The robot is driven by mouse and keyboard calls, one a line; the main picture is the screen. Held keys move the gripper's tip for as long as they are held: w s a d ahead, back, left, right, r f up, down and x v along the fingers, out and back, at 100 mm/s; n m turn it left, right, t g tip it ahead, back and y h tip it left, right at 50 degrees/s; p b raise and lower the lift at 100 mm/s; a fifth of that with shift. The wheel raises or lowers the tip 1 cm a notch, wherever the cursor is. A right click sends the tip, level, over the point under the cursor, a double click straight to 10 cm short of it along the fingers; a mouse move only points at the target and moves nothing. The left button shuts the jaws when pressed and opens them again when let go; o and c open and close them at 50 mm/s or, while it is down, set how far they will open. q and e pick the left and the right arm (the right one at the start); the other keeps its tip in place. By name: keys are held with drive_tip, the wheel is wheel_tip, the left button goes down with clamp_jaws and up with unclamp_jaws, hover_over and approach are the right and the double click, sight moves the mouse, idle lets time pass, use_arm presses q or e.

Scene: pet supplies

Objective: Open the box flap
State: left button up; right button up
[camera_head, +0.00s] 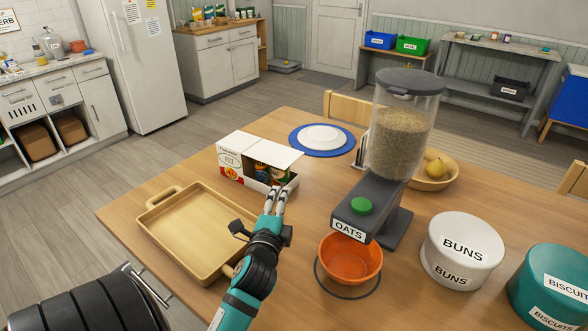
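A white printed box (230,161) stands on the wooden table, left of the middle. A white flap (273,149) is raised at its top and spreads to the right. Cans (260,170) show inside through the opening under it. The fingers lie close together. I cannot tell whether they touch the box or whether a gap is left between them. My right gripper is not in view.
A wooden tray (164,236) lies left of my arm. A blue-rimmed plate (296,146) is behind the box. An oats dispenser (385,186), orange bowl (351,280), buns tin (463,281) and biscuit tin (522,312) stand to the right.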

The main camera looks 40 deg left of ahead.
sight(294, 160)
use_arm(q)
drive_tip(key=shift+p+x, duration=1.35)
drive_tip(key=shift+x, duration=7.3)
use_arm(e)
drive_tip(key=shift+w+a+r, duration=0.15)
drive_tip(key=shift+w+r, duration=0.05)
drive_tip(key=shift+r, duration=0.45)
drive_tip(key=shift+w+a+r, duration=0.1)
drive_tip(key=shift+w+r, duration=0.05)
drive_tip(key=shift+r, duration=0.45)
use_arm(q)
drive_tip(key=shift+c, duration=0.2)
drive_tip(key=shift+f, duration=0.1)
clamp_jaws()
drive_tip(key=shift+w, duration=0.1)
